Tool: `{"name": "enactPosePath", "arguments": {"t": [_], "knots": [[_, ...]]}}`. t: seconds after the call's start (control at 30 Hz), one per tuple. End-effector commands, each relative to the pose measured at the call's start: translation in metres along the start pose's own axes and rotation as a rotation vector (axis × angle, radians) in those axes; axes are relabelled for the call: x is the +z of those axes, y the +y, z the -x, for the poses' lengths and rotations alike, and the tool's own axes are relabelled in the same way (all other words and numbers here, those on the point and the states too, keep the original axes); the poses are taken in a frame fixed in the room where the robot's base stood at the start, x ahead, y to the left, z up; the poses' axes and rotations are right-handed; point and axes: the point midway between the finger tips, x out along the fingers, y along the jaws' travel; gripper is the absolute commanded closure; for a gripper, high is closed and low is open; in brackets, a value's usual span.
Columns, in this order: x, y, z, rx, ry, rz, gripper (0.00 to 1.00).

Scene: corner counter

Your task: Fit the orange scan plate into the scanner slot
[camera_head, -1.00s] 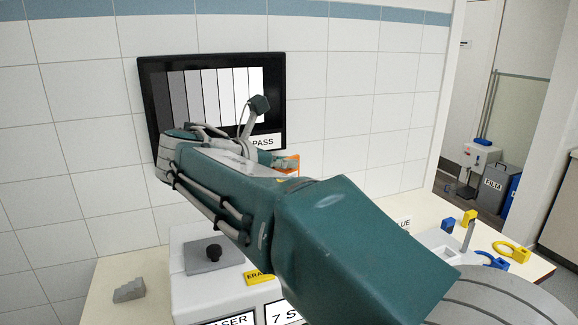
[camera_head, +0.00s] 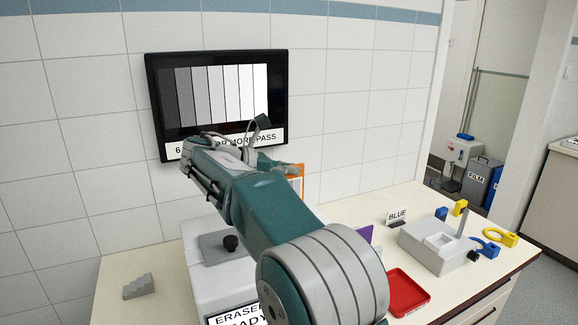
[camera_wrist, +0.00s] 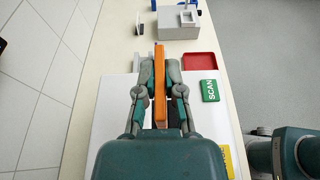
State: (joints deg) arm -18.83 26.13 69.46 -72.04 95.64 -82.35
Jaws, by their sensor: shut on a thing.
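The orange scan plate (camera_wrist: 160,85) stands edge-on between my gripper's fingers in the wrist view. In the head view only part of the plate (camera_head: 297,178) shows beyond my arm. My gripper (camera_wrist: 160,75) is shut on it, above the white machine (camera_wrist: 111,130), which has a green SCAN label (camera_wrist: 210,90). A dark strip, perhaps the slot, shows beside and below the plate; the fingers hide much of it. I cannot tell whether the plate touches the machine. In the head view my arm covers much of the machine (camera_head: 205,285).
A monitor (camera_head: 215,90) hangs on the tiled wall behind. A red tray (camera_head: 408,292) and a grey-white device (camera_head: 436,243) stand to the right, with blue and yellow pieces beyond. A grey stepped block (camera_head: 139,287) lies at the left, with bare counter around it.

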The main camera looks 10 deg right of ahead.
Motion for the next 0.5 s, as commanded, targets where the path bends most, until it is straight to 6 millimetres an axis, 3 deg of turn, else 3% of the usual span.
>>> {"name": "enactPosePath", "arguments": {"t": [0.5], "knots": [[-0.0085, 0.0008, -0.0015, 0.001, -0.002, 0.002, 1.00]]}}
